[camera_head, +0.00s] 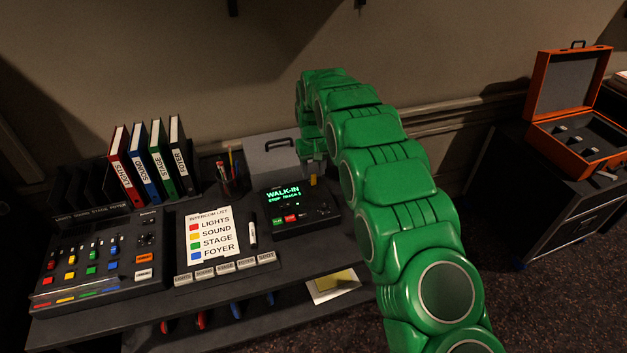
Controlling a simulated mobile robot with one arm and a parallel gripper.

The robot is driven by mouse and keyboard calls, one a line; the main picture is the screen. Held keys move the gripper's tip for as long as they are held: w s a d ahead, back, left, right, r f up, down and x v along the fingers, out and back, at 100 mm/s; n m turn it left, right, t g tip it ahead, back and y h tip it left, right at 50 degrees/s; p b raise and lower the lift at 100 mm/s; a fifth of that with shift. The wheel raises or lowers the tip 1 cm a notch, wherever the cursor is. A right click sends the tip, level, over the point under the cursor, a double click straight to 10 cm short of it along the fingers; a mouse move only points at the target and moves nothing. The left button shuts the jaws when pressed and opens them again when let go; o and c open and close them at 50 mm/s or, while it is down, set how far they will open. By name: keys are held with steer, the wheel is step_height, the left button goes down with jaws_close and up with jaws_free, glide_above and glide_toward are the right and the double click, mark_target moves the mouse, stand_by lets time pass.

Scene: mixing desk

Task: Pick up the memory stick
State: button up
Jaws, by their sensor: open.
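My gripper (313,157) is at the end of my green arm, pointing down just behind and above the yellow piece. It appears apart from it, with nothing visible in it. The jaws are small and partly hidden by the arm, and the arm also covers the desk to the right of the unit.
A grey box (270,157) with a handle stands behind the unit, close to my gripper. A pen cup (228,180), upright binders (150,160), an intercom list (210,236) and a mixer (95,265) fill the left. An open orange case (570,90) is at far right.

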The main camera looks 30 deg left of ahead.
mark_target(313, 184)
step_height(313, 184, down, 4)
steer(key=shift+f, duration=0.1)
steer(key=shift+w, duration=0.1)
steer(key=shift+c, duration=0.5)
jaws_close()
